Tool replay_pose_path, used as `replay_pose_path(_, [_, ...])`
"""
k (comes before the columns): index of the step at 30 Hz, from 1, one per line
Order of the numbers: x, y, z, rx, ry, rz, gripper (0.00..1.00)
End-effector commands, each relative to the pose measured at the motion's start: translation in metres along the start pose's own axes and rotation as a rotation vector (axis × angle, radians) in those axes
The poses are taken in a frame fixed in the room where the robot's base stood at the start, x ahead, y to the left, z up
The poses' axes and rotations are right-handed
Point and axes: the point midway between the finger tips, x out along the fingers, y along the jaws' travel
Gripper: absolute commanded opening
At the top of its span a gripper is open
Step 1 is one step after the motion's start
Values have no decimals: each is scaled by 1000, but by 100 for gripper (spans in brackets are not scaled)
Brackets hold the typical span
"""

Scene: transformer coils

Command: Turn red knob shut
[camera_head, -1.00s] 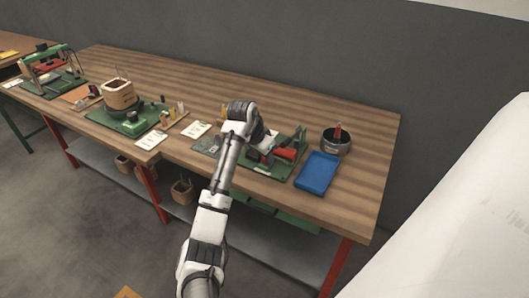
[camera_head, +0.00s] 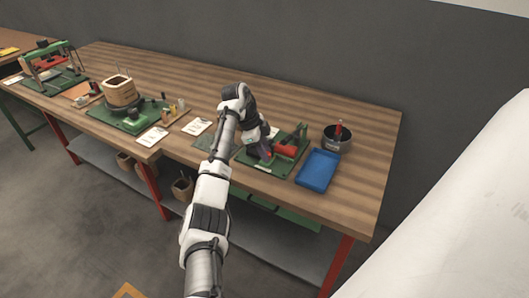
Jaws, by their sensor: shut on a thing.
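A green fixture (camera_head: 288,167) stands at the right part of the workbench, with a red cylindrical part (camera_head: 286,151) lying across it. My gripper (camera_head: 265,155) points down at the left side of this fixture, just left of the red cylindrical part. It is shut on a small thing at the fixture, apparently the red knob. The fingertips are tiny here and the arm's end covers most of the knob, so its turn angle cannot be read.
A blue tray (camera_head: 318,171) lies right of the fixture, and a dark round pot (camera_head: 337,139) stands behind it. A green stand (camera_head: 127,122) with a wooden-coloured coil (camera_head: 121,92) and white cards (camera_head: 152,138) are to the left. Wood behind the fixture is clear.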

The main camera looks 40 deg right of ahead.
Motion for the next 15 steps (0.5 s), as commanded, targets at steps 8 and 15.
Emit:
replay_pose_path(8, [0, -2, -1, 192, -1, 78, 3])
replay_pose_path(15, [0, -2, -1, 294, -2, 120, 3])
